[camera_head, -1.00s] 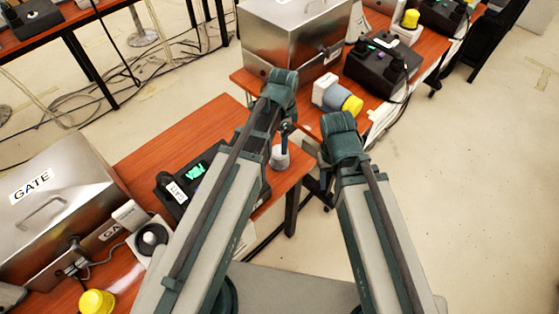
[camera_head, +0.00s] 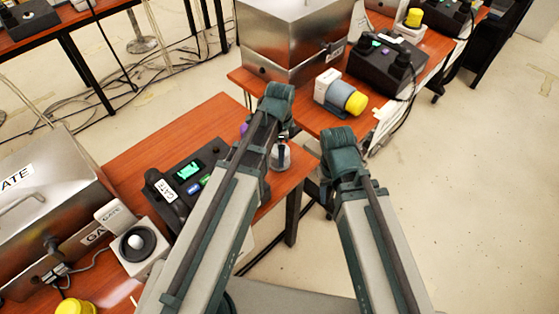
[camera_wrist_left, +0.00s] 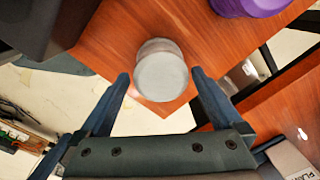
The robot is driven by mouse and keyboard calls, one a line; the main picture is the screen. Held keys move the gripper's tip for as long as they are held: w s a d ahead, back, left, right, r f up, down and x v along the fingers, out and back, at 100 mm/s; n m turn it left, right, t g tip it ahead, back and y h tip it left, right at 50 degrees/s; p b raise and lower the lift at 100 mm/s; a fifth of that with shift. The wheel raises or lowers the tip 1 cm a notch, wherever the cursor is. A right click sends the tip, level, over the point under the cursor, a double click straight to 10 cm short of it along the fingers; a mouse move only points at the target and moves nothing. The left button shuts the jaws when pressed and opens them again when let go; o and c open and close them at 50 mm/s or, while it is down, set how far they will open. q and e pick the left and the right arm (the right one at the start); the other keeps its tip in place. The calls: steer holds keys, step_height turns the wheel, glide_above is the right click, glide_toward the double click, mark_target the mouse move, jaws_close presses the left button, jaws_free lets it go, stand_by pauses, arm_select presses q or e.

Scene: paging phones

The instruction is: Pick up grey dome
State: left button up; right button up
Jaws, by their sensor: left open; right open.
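The grey dome (camera_wrist_left: 161,72) stands near the corner of the orange-brown table in the left wrist view, a pale grey rounded piece. It also shows in the head view (camera_head: 279,160), partly hidden by my left gripper. My left gripper (camera_wrist_left: 160,76) is open, with one dark blue finger on each side of the dome in the picture. I cannot tell whether the fingers touch it. My right gripper (camera_head: 324,174) is off the table edge, over the gap, and holds nothing visible; its fingers are mostly hidden.
A purple piece (camera_wrist_left: 248,5) sits close to the dome. A black phone console (camera_head: 187,180) and a white box with a white knob (camera_head: 137,243) are on the same table (camera_head: 140,150). A yellow-ended cylinder (camera_head: 350,98) lies on the far table near a metal box (camera_head: 292,40).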

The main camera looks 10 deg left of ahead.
arm_select(q)
step_height(320, 180, down, 3)
steer(key=shift+r+b, duration=0.2)
steer(key=shift+b, duration=0.6)
arm_select(e)
step_height(320, 180, down, 2)
steer(key=shift+f, duration=0.2)
arm_select(q)
steer(key=shift+r, duration=0.1)
steer(key=c, duration=1.2)
steer(key=shift+c, duration=0.2)
arm_select(e)
steer(key=shift+r, duration=0.1)
arm_select(q)
step_height(320, 180, up, 10)
steer(key=p, duration=1)
arm_select(e)
step_height(320, 180, up, 10)
